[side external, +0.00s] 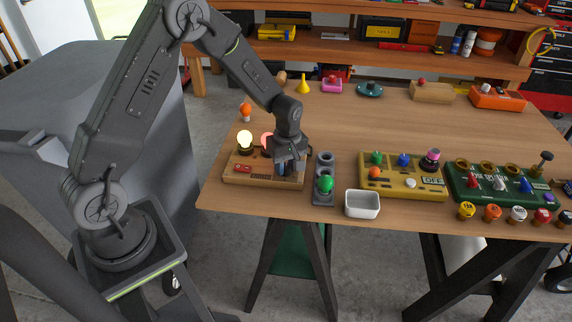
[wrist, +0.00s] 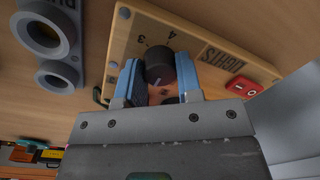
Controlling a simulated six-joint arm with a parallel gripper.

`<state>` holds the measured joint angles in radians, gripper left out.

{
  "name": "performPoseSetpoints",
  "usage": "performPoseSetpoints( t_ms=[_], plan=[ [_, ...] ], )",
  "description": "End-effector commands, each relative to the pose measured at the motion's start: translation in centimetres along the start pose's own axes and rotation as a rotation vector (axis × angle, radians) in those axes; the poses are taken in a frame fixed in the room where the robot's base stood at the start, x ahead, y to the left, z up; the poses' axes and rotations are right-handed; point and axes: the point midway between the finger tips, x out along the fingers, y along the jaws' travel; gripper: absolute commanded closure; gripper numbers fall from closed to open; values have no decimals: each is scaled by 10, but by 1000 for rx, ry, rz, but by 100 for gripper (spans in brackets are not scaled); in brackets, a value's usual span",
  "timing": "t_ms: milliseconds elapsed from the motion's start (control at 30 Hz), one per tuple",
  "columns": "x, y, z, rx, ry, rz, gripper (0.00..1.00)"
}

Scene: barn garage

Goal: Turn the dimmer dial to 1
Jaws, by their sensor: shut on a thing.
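The dark round dimmer dial (wrist: 160,66) sits on the wooden lights board (wrist: 125,42), which also shows in the side view (side external: 232,179). My gripper (wrist: 160,80) has its blue fingers on both sides of the dial and is shut on it. In the side view my gripper (side external: 288,168) is over the right part of the board and hides the dial. In the wrist view the numbers 3 and 4 show beside the dial; the 1 and any pointer mark cannot be made out. A red switch (wrist: 242,87) is near the "LIGHTS" lettering.
A grey holder with a green bulb (side external: 325,184) is close on the right. Beyond are a white bowl (side external: 362,205), a yellow board (side external: 405,190) and a green board (side external: 500,198).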

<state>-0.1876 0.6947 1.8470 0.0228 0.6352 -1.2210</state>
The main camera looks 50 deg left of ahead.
Motion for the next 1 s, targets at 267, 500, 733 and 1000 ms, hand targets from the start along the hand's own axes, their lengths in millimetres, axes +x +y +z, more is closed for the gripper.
performPoseSetpoints(
  t_ms=[267, 500, 733, 1000],
  plan=[
    [0, 0, 0, -1, 0, 0, 47],
    [0, 0, 0, 0, 0, 0, 42],
    [-15, 1, 0, 0, 2, 4, 42],
    [-74, 1, 0, 0, 3, 7, 42]
  ],
)
